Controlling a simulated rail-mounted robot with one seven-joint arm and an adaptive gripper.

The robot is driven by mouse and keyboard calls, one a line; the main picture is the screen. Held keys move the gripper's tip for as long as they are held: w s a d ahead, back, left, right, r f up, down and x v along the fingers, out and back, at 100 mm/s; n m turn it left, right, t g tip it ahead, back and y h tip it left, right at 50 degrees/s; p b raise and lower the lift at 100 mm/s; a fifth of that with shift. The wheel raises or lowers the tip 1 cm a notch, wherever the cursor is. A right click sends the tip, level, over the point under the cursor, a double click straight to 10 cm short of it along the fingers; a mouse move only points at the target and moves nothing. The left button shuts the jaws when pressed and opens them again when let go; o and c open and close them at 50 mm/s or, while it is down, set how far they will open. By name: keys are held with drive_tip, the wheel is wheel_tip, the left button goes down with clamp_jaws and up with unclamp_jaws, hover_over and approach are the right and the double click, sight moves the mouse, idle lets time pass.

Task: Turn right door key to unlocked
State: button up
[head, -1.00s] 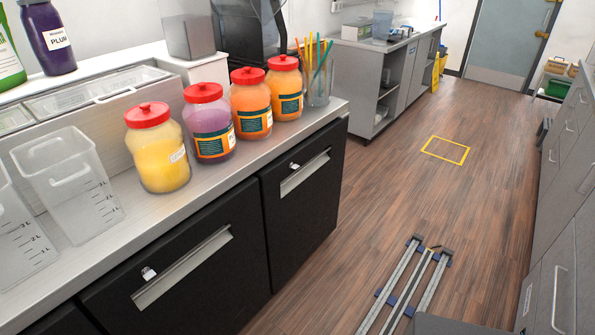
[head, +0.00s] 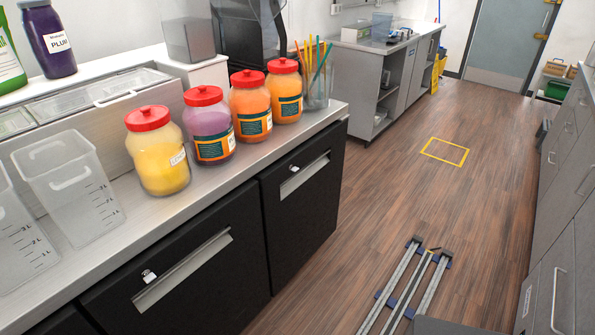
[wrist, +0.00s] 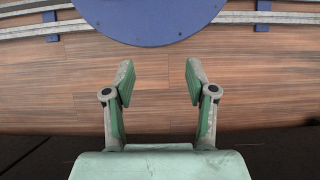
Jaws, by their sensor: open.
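Two black doors show in the head view, each with a silver bar handle and a small silver key above it. The right door (head: 312,225) is shut, and its key (head: 294,169) sits in the lock above the left end of its handle (head: 305,176). The left door (head: 180,270) is also shut, with a similar key (head: 149,276). The keys are too small to tell how they are turned. My gripper (wrist: 158,85) shows only in the wrist view, open and empty, with wooden floor behind it. No key or door front is between its fingers.
Jars with red lids (head: 252,104), clear measuring containers (head: 70,185) and a cup of straws (head: 317,88) stand on the counter. A floor rail (head: 405,285) runs along the aisle. Grey cabinets (head: 565,190) line the right side. The floor in front of the right door is clear.

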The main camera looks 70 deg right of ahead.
sight(297, 170)
drive_tip(key=w+d+r+m+t+y, duration=0.25)
drive_tip(key=d+m, duration=0.25)
drive_tip(key=d, duration=0.5)
drive_tip(key=w+d+r+m+t+y, duration=0.15)
drive_tip(key=w+d+m+t, duration=0.25)
drive_tip(key=d, duration=0.5)
drive_tip(key=s+d+r+m+t+h+p, duration=0.1)
drive_tip(key=s+d+r+m+t, duration=0.2)
drive_tip(key=d, duration=0.6)
drive_tip(key=s+d+r+m+t+h, duration=0.15)
drive_tip(key=d+r+m, duration=0.3)
drive_tip(key=d, duration=0.45)
drive_tip(key=s+d+r+m+t+h+p, duration=0.1)
drive_tip(key=s+d+r+m+t+h, duration=0.3)
drive_tip(key=s+d+r+m, duration=0.6)
drive_tip(key=s+d+r+m+t+h, duration=0.45)
drive_tip(key=s+d+r, duration=0.35)
drive_tip(key=d+r, duration=0.6)
drive_tip(key=w+d+r+m+t+h, duration=0.1)
drive_tip(key=d+r+m+t, duration=0.2)
drive_tip(key=d+m, duration=0.15)
drive_tip(key=p+x, duration=0.4)
drive_tip(key=x, duration=1.2)
drive_tip(key=shift+w+a, duration=0.1)
drive_tip(key=shift+w, duration=0.1)
